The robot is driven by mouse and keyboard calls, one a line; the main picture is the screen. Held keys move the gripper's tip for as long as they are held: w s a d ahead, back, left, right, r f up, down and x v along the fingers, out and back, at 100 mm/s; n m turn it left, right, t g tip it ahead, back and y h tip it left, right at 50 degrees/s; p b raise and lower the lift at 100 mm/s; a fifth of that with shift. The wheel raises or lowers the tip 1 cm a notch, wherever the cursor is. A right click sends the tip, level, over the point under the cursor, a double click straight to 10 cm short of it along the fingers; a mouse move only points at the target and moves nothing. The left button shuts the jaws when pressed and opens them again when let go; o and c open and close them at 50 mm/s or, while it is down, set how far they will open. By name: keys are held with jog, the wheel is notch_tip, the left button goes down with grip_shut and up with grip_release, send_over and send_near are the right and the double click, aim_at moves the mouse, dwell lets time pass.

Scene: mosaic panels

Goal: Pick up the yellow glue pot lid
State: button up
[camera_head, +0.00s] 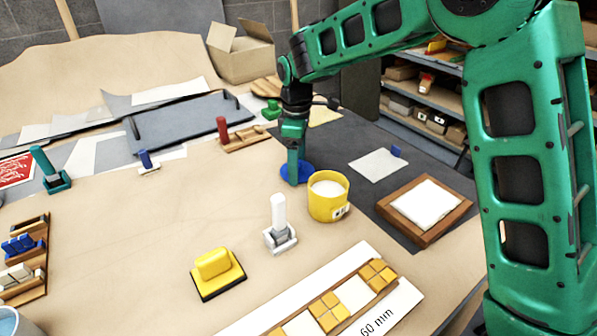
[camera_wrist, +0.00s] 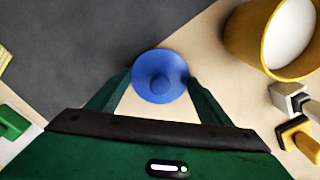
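A round blue lid (camera_head: 306,171) with a small knob in its middle lies beside the yellow glue pot (camera_head: 328,203). The pot stands uncovered, with a white filling showing. No yellow lid shows. My gripper (camera_head: 294,176) points down at the blue lid and partly hides it in the head view. In the wrist view the lid (camera_wrist: 160,88) sits between the two fingers of my gripper (camera_wrist: 160,76), which are open wide, one at each side of its rim. I cannot tell whether they touch it. The glue pot (camera_wrist: 248,36) is at the upper right there.
A white-handled tool (camera_head: 279,225) and a yellow block tool (camera_head: 215,275) stand in front. A wooden frame with a white panel (camera_head: 428,205) lies right of the pot. A red-handled tool (camera_head: 223,132) stands behind left.

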jog(key=shift+r, duration=0.1)
dwell(0.3)
jog(key=shift+r, duration=0.6)
notch_tip(320, 180, up, 2)
jog(key=shift+r, duration=0.25)
jog(key=s+a+r, duration=0.5)
jog(key=a+r, duration=0.2)
jog(key=a, duration=0.3)
jog(key=s+d+r, duration=0.2)
jog(key=s+d, duration=0.2)
jog(key=d, duration=0.4)
jog(key=s+d+r, duration=0.2)
jog(key=s+d, duration=0.3)
jog(key=d, duration=0.4)
jog(key=shift+w+a+f, duration=0.1)
jog(key=shift+w+f, duration=0.05)
jog(key=shift+f, duration=1.35)
jog(key=shift+w+a+f, duration=0.1)
jog(key=shift+f, duration=1.35)
jog(key=shift+s, duration=0.15)
jog(key=shift+f, duration=0.15)
